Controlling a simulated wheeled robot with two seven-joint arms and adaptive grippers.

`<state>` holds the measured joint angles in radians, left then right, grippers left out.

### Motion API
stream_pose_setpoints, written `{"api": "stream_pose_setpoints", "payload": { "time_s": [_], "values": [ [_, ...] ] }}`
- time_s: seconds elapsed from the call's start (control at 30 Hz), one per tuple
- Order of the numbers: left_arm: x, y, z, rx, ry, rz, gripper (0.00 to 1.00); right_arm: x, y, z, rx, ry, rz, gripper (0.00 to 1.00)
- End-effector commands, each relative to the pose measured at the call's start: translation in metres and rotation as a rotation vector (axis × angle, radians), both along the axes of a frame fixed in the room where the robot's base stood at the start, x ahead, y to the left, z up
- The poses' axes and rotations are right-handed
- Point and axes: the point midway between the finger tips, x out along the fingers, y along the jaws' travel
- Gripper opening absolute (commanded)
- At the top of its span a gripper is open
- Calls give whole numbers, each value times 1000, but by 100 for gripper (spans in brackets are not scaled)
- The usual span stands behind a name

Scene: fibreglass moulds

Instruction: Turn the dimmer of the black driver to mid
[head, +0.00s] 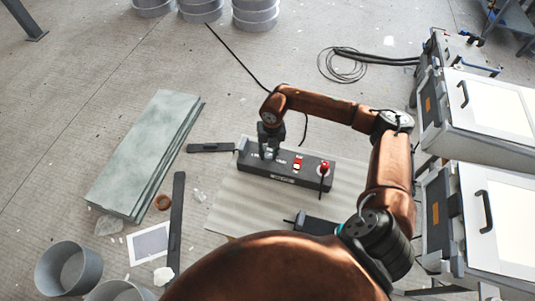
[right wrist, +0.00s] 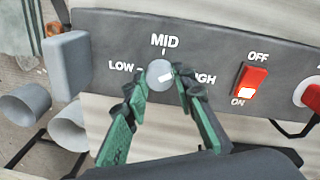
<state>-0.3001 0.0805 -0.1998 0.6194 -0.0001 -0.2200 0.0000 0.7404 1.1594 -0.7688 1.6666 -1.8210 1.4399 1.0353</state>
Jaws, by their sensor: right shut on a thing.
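The black driver (head: 285,174) lies on a pale ribbed mat in the head view. Its panel (right wrist: 205,40) fills much of the right wrist view. The round grey dimmer knob (right wrist: 158,74) sits below the MID label, between LOW and HIGH. Its white mark points right, toward HIGH, tilted slightly up. My right gripper (head: 269,150) is over the driver's left end. In the right wrist view, its green-padded fingers (right wrist: 162,88) stand on either side of the knob, shut on it. The HIGH label is partly hidden by a finger. My left gripper is not in view.
A red rocker switch (right wrist: 250,82) marked OFF and ON, and a red knob (head: 324,168), sit right of the dimmer. The mat (head: 240,205) holds a dark box (head: 315,224). Greenish slabs (head: 145,150) lie left; white cabinets (head: 495,205) stand right.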

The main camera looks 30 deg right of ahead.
Motion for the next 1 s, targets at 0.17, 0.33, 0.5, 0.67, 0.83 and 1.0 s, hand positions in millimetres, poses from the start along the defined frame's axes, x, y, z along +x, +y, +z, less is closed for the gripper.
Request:
{"api": "stream_pose_setpoints", "payload": {
  "time_s": [0.17,0.33,0.5,0.67,0.83,1.0],
  "values": [
    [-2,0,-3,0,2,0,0,0,-2,-2,-5,2,164,0],
    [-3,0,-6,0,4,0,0,0,-2,-2,-6,2,327,0],
    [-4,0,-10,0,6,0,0,0,-2,-2,-5,4,488,0],
    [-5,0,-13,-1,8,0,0,1,-3,-2,-5,4,631,0],
    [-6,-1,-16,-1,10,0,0,1,-3,-2,-4,5,764,0],
    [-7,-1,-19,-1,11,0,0,1,-3,-2,-4,6,865,0]
  ]
}}
